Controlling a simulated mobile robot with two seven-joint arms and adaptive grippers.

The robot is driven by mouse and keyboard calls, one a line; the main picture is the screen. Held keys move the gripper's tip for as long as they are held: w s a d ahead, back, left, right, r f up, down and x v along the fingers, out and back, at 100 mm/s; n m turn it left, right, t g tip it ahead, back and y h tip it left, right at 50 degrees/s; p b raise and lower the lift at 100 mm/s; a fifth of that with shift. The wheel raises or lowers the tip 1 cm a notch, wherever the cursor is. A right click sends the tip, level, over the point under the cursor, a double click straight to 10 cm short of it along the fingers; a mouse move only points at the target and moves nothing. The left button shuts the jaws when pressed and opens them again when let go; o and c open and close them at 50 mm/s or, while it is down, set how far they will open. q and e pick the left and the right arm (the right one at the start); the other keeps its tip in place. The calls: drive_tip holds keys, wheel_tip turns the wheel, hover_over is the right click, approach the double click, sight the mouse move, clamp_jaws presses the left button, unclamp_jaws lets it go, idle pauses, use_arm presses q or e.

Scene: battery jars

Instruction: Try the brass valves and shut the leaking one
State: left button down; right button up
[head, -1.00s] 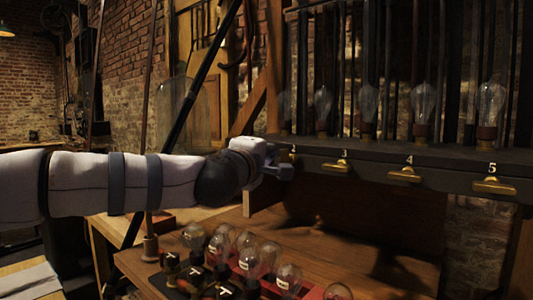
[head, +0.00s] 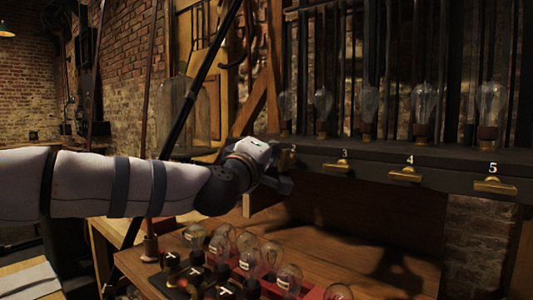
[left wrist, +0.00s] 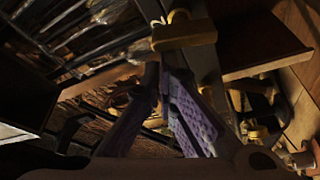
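A row of brass valves runs along a dark rail (head: 375,162), each below a white number. Valve 3 (head: 338,167), valve 4 (head: 405,175) and valve 5 (head: 493,186) have handles lying along the rail. Valve 2 (head: 287,158) is partly hidden by my left gripper (head: 279,183), which is close beside it. In the left wrist view a brass valve handle (left wrist: 184,33) lies just beyond the left gripper's purple-padded fingers (left wrist: 163,82). Their tips come together with nothing seen between them. I cannot tell whether they touch the handle. No leak is visible.
Several glass jars or bulbs stand above the rail, such as one (head: 424,105) above valve 4. Several more bulbs (head: 289,278) stand low on the wooden bench (head: 330,262) beneath the gripper. A dark slanted pole (head: 200,85) stands behind my left arm.

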sight(284, 151)
use_arm(q)
drive_tip(key=shift+s+d+m+h, duration=0.15)
drive_tip(key=shift+d+m+h, duration=0.15)
drive_tip(key=shift+m, duration=0.55)
drive_tip(key=shift+s+d+m+h, duration=0.15)
drive_tip(key=shift+m+h, duration=0.25)
drive_tip(key=shift+m, duration=0.45)
drive_tip(key=shift+s+d+f+m+g+h, duration=0.1)
drive_tip(key=shift+s+d+m+h, duration=0.15)
drive_tip(key=shift+m+h, duration=1.15)
drive_tip(key=shift+s+d+r+m+g+h, duration=0.15)
drive_tip(key=shift+d+m, duration=0.25)
drive_tip(key=shift+m, duration=2.15)
drive_tip(key=shift+s+d+f+m+g+h, duration=0.25)
drive_tip(key=shift+m+h, duration=0.6)
drive_tip(key=shift+m, duration=1.1)
drive_tip(key=shift+d+m+h, duration=0.15)
drive_tip(key=shift+m+h, duration=0.35)
drive_tip(key=shift+m, duration=0.5)
drive_tip(key=shift+s, duration=0.1)
